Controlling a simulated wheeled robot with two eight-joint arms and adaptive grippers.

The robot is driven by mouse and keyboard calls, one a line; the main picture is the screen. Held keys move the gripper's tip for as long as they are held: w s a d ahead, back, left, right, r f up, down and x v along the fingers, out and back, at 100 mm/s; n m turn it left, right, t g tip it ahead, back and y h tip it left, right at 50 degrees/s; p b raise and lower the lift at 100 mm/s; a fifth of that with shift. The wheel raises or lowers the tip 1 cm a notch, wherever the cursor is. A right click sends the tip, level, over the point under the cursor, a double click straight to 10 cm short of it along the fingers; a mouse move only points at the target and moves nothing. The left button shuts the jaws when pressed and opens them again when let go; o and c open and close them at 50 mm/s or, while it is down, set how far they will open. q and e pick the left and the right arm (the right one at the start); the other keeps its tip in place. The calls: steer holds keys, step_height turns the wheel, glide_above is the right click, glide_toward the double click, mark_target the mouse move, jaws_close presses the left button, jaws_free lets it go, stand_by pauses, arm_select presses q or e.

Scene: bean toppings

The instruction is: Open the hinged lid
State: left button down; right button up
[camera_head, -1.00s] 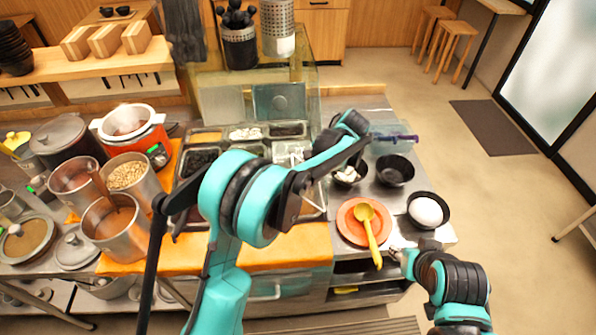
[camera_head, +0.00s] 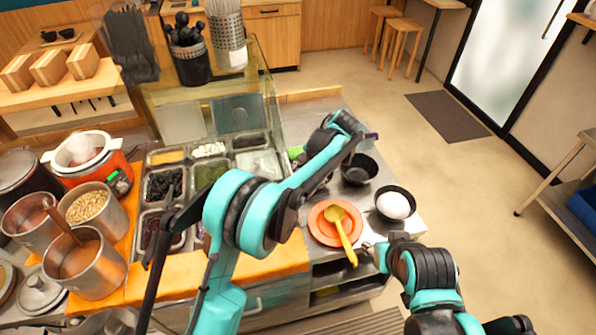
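A grey, flat lid panel (camera_head: 237,113) stands upright at the back of the topping counter, behind the metal pans (camera_head: 163,185). A paler panel (camera_head: 184,121) stands beside it on the left. I cannot tell which of them is hinged. My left arm crosses the front of the counter, and its wrist bends at the upper right, right of the pans. Its fingers are hidden or cannot be made out, and no contact with a panel shows. My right gripper (camera_head: 372,254) is low, just right of the yellow ladle's handle; its finger opening is too small to tell.
An orange plate (camera_head: 318,228) with a yellow ladle (camera_head: 345,235) lies right of the pans. A black bowl (camera_head: 358,172) and a bowl with a white mound (camera_head: 396,205) stand nearby. Steel pots (camera_head: 84,265) and an orange cooker (camera_head: 97,180) crowd the left.

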arm_select(q)
steer(key=shift+s+d+f, duration=0.15)
steer(key=shift+d+f, duration=0.05)
steer(key=shift+d, duration=0.25)
steer(key=c, duration=1.3)
jaws_free()
steer(key=shift+o, duration=0.5)
steer(key=shift+d, duration=0.2)
steer(key=shift+a+r, duration=0.1)
steer(key=shift+a, duration=0.05)
arm_select(e)
steer(key=shift+d, duration=0.2)
arm_select(q)
steer(key=v, duration=1.2)
